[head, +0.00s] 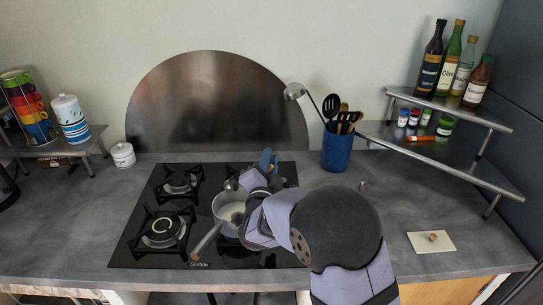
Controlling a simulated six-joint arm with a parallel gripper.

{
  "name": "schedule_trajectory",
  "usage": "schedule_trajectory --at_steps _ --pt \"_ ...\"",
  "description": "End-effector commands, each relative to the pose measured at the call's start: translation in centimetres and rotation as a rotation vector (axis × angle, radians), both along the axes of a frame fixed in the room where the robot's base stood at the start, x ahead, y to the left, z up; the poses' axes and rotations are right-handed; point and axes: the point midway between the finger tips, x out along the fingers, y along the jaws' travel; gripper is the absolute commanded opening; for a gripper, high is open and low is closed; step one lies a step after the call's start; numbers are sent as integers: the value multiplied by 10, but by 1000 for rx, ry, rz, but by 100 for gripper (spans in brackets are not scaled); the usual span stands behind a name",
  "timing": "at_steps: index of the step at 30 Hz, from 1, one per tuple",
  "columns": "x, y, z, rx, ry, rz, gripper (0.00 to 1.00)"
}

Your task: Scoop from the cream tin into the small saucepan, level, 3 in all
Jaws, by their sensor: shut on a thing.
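The small saucepan (222,209) stands on the hob, its handle pointing to the front left, with pale contents visible inside. My gripper (262,172) is above and just right of the pan's back rim, partly hidden by my own arm. It is shut on what looks like a scoop, whose small metal bowl (232,185) shows above the pan's back edge. Whether the scoop is full or level is too small to tell. I cannot clearly identify an open cream tin; my arm may hide it. A cream square piece with a wooden knob (433,238) lies flat on the right counter.
A lidded white pot (123,155) stands left of the hob (133,250). A blue utensil crock (337,151) stands behind my arm at the right, near a two-level shelf (440,157) with bottles and jars. The counter's left front is clear.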

Motion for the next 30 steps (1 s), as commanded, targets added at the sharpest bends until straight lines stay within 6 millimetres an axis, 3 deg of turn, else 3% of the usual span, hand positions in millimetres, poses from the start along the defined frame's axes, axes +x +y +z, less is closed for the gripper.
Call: schedule_trajectory --at_steps 19,30 --pt "2 14 31 -236 32 0 0" --pt "5 37 54 -490 65 2 0"
